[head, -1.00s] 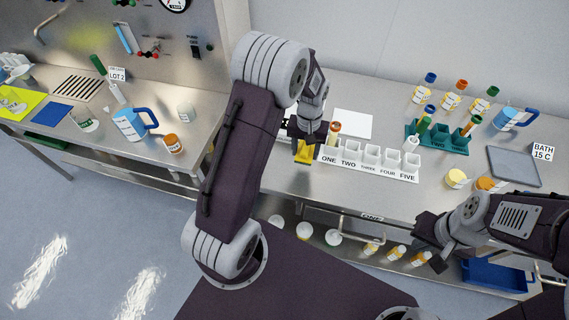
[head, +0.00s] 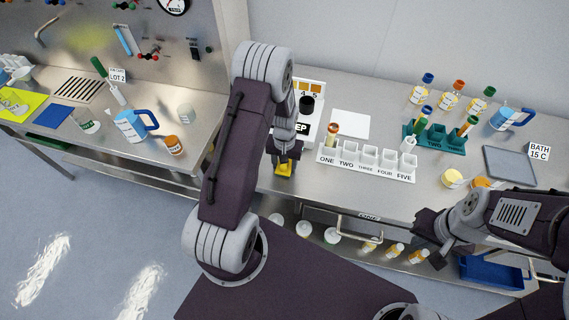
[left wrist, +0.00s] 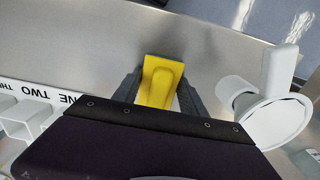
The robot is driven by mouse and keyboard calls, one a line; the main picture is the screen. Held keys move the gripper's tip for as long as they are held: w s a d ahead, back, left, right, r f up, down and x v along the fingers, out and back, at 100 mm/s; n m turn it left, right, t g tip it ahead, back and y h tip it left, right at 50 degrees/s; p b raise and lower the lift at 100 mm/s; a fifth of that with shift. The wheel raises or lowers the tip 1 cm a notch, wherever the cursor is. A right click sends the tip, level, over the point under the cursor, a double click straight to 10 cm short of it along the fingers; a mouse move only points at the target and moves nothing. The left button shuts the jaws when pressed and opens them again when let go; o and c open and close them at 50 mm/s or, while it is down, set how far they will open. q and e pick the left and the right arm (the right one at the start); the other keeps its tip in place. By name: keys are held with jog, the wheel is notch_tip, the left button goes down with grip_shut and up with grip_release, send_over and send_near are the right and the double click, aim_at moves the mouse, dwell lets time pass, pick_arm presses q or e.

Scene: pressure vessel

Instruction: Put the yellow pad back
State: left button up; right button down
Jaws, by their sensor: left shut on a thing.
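The yellow pad (head: 284,169) is a small bright block, held over the front part of the right-hand bench, left of the white numbered rack (head: 367,162). My left gripper (head: 286,158) is shut on it. In the left wrist view the pad (left wrist: 161,82) sits between the two dark fingers, its far end sticking out past them over bare metal. I cannot tell whether it touches the bench. My right gripper (head: 427,228) is dark and low at the right, near the bench's front edge, with no yellow thing near it; its jaws are unclear.
A white device with a black cup (head: 306,104) stands behind my left gripper. In the left wrist view a white round-mouthed vessel (left wrist: 275,112) is close right of the fingers. A teal rack (head: 440,137), bottles and a grey tray (head: 511,165) stand further right. A yellow mat (head: 20,101) lies far left.

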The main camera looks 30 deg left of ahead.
pick_arm(q)
jog(key=o, duration=1.4)
jog(key=shift+f, duration=0.1)
jog(key=shift+o, duration=0.2)
notch_tip(320, 180, up, 12)
jog(key=b, duration=0.1)
jog(key=s+d+m+b, duration=0.1)
jog(key=s+d, duration=0.2)
jog(key=s, duration=0.3)
jog(key=s+d+m+t+b, duration=0.1)
jog(key=s+d, duration=0.3)
jog(key=s, duration=0.2)
jog(key=shift+d+f+b, duration=0.15)
jog(key=shift+d+b, duration=0.05)
jog(key=shift+b, duration=0.1)
